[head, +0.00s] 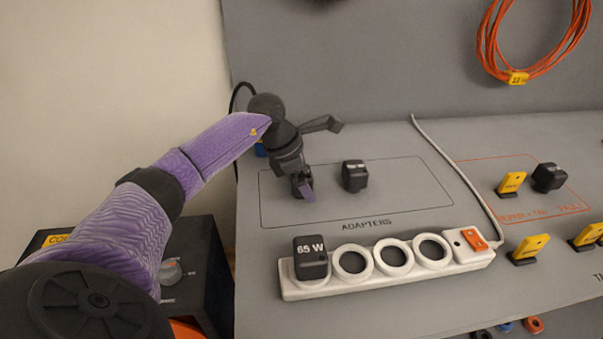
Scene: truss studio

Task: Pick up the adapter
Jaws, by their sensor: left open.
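A small black adapter (354,175) stands inside the black outline marked ADAPTERS. My left gripper (303,190) is at the left part of that outline, pointing down, a short way left of this adapter and apart from it. Its jaws are open, though the fingertips are small and dark here. I cannot tell whether anything lies beneath them. Another black block, perhaps an adapter (548,177), stands in the orange outline at right. My right gripper is not in view.
Several yellow tags (511,183) stand on the right of the grey bench (390,135). A pale cable (455,165) runs from the strip to the back panel. An orange cable coil (490,40) hangs there. A dark box (190,275) stands at lower left.

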